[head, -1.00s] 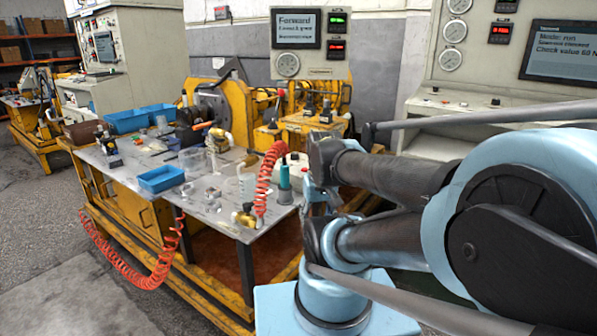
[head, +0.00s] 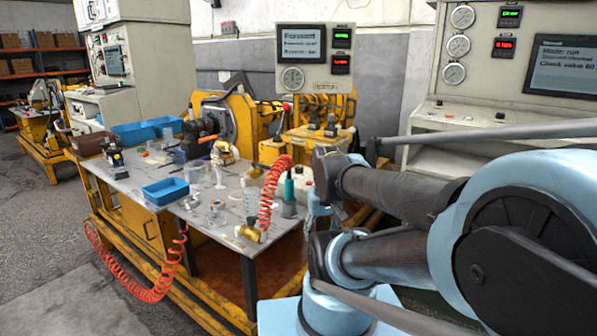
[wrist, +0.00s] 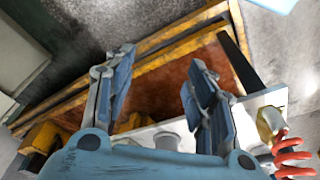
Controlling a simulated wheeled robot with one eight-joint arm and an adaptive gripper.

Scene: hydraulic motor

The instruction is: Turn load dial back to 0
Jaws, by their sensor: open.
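I cannot single out the load dial with certainty. Small knobs and buttons too small to read sit on the sloped desk (head: 450,117) of the grey control console (head: 425,85) at the right in the head view. A yellow box with a dark knob or lever (head: 331,127) stands behind the workbench. My gripper (wrist: 158,68) is open and empty in the wrist view, pointing down over the orange-brown lower tray (wrist: 160,90) of the bench. It touches no control that I can see. In the head view my arm hides most of it.
The workbench (head: 205,232) holds blue trays (head: 166,191), a red coiled hose (head: 272,195), a teal bottle (head: 289,190) and small parts. The hose also shows at the right edge of the wrist view (wrist: 293,157). A screen panel (head: 316,57) stands behind it. Floor is clear at lower left.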

